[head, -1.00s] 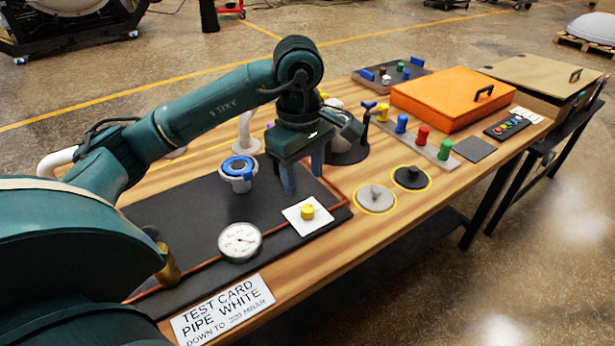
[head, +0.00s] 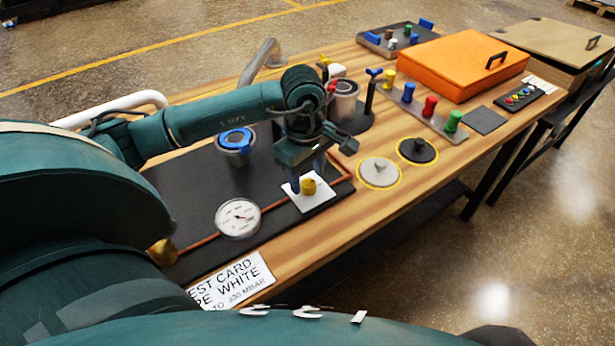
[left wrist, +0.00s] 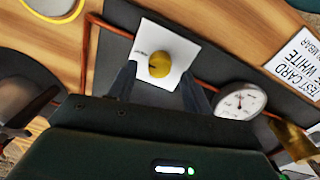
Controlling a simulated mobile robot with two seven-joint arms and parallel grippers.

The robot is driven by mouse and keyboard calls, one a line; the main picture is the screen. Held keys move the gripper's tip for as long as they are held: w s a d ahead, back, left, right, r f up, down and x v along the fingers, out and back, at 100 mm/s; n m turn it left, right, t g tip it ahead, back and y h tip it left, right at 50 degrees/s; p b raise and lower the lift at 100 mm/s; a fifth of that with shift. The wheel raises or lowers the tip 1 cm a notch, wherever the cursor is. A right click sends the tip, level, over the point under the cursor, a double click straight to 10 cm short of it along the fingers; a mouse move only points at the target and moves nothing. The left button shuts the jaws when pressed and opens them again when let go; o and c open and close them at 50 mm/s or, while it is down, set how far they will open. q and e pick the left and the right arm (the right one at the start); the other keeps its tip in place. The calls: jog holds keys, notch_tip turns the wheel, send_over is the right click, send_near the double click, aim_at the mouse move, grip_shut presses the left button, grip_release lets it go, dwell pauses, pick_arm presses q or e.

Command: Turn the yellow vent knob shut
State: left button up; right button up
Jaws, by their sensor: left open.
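The yellow vent knob (head: 308,186) stands on a small white square plate (head: 318,199) near the front edge of the dark panel (head: 185,190). My left gripper (head: 308,178) is just behind and above the knob, pointing down. In the left wrist view the knob (left wrist: 160,65) lies ahead, between the lines of the two open fingers (left wrist: 158,85), which flank the white plate. I cannot tell whether the fingertips touch anything. The knob's pointer direction is too small to read. My right gripper is out of view.
A round gauge (head: 238,218) sits left of the knob, and a blue-topped fitting (head: 236,142) behind it. A printed test card (head: 232,282) lies at the front. Grey (head: 379,171) and black (head: 417,150) discs lie to the right, with an orange case (head: 462,65) beyond.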

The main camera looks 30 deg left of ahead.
pick_arm(q)
jog(key=shift+w+f, duration=0.1)
jog(key=shift+f, duration=0.9)
jog(key=c, duration=1)
